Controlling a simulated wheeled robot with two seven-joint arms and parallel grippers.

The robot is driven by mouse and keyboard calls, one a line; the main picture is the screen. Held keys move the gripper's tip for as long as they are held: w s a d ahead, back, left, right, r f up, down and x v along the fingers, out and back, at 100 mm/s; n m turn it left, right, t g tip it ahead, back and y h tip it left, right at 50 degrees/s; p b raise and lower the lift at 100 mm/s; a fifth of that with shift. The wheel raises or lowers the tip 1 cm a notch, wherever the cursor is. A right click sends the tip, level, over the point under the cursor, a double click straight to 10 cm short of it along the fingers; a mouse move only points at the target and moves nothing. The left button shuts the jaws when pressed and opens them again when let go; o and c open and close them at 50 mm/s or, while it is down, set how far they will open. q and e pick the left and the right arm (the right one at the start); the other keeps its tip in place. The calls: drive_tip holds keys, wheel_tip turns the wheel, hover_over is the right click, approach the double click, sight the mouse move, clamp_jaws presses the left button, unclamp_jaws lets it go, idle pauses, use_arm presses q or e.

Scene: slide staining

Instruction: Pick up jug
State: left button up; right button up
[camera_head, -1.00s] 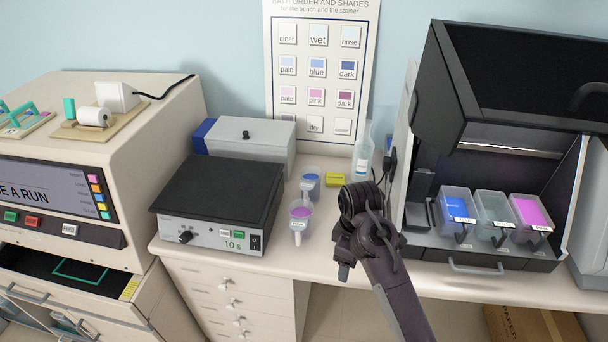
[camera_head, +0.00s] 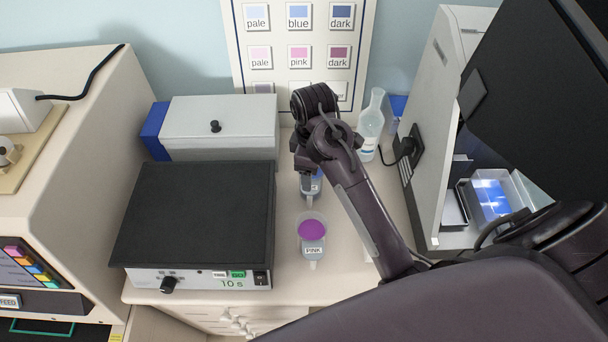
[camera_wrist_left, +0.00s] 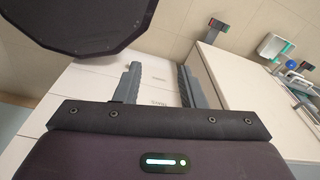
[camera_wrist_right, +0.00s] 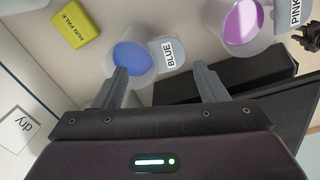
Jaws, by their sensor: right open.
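The blue jug (camera_head: 311,188) stands on the bench and is partly hidden by my right arm. In the right wrist view, its round blue opening (camera_wrist_right: 131,57) and its handle labelled BLUE (camera_wrist_right: 168,52) lie just ahead of the fingertips. My right gripper (camera_wrist_right: 160,75) is open and empty, with the left finger close to the jug's rim; I cannot tell if they touch. The pink jug (camera_head: 312,232), with purple liquid and a PINK label, stands nearer the bench front. My left gripper (camera_wrist_left: 159,75) is open and empty, away from the jugs, facing pale drawer fronts.
A black-topped timer box (camera_head: 195,215) stands left of the jugs, with a grey box (camera_head: 220,125) behind it. A yellow RUN PALE block (camera_wrist_right: 75,30) lies near the blue jug. The stainer housing (camera_head: 440,120) stands at right.

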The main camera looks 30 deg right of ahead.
sight(311, 194)
drive_tip(key=shift+s+f+b, duration=0.25)
drive_tip(key=shift+f+b, duration=0.4)
drive_tip(key=shift+f, duration=0.4)
wheel_tip(311, 194, down, 2)
drive_tip(key=shift+s+p, duration=0.1)
drive_tip(key=shift+p, duration=0.9)
wheel_tip(311, 194, down, 3)
drive_tip(key=shift+a+p, duration=0.1)
drive_tip(key=shift+p, duration=0.75)
wheel_tip(311, 194, down, 3)
drive_tip(key=shift+r+p, duration=0.15)
drive_tip(key=shift+p, duration=0.4)
drive_tip(key=shift+f, duration=0.65)
use_arm(q)
drive_tip(key=shift+s+r, duration=0.3)
drive_tip(key=shift+r, duration=0.35)
drive_tip(key=shift+s+r, duration=0.3)
drive_tip(key=shift+r, duration=0.3)
use_arm(e)
drive_tip(key=c, duration=1.4)
